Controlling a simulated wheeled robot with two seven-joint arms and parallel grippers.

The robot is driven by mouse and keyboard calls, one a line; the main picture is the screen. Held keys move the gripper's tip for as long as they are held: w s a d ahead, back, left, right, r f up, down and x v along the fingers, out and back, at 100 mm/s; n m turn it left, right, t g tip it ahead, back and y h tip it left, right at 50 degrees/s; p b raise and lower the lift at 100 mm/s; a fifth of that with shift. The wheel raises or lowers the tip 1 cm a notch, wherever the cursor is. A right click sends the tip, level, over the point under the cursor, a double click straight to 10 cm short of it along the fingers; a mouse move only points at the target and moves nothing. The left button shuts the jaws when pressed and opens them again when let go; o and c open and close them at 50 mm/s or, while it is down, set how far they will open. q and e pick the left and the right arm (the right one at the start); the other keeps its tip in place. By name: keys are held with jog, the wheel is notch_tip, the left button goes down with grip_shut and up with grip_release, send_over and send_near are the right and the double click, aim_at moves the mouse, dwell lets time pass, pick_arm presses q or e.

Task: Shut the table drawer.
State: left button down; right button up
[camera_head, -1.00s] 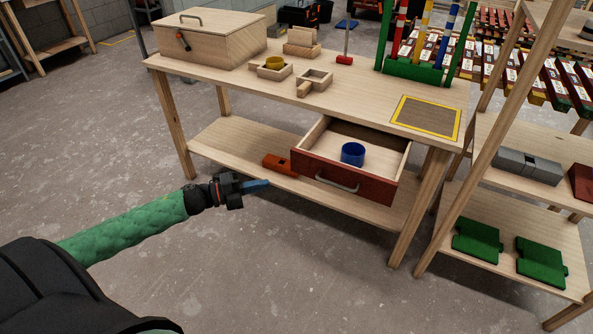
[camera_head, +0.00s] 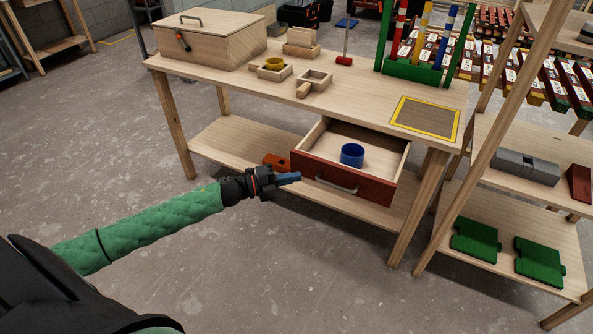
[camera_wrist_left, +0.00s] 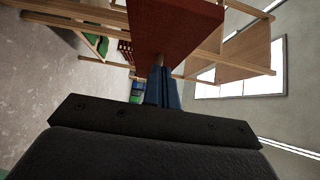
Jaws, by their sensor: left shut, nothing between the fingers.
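The table drawer (camera_head: 325,183) stands pulled out of the wooden table (camera_head: 360,105), its red front facing me with a grey bar handle (camera_head: 337,185). A blue ring-like cup (camera_head: 352,154) lies inside the drawer. My left gripper (camera_head: 290,178) is shut and empty, its blue fingers just left of the drawer front in the head view; whether they touch it I cannot tell. In the left wrist view the shut fingers (camera_wrist_left: 162,90) point toward the red drawer front (camera_wrist_left: 172,28). My right gripper is out of view.
An orange block (camera_head: 275,162) lies on the table's lower shelf, behind my left gripper. A wooden shelf unit with green pieces (camera_head: 476,240) stands at the right. The tabletop holds a wooden box (camera_head: 215,45) and small wooden trays. The floor in front is clear.

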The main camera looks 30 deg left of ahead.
aim_at(324, 140)
pick_arm(q)
jog(key=shift+w, duration=1.5)
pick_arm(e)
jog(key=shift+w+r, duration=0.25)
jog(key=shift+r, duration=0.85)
pick_arm(q)
jog(key=shift+w, duration=0.1)
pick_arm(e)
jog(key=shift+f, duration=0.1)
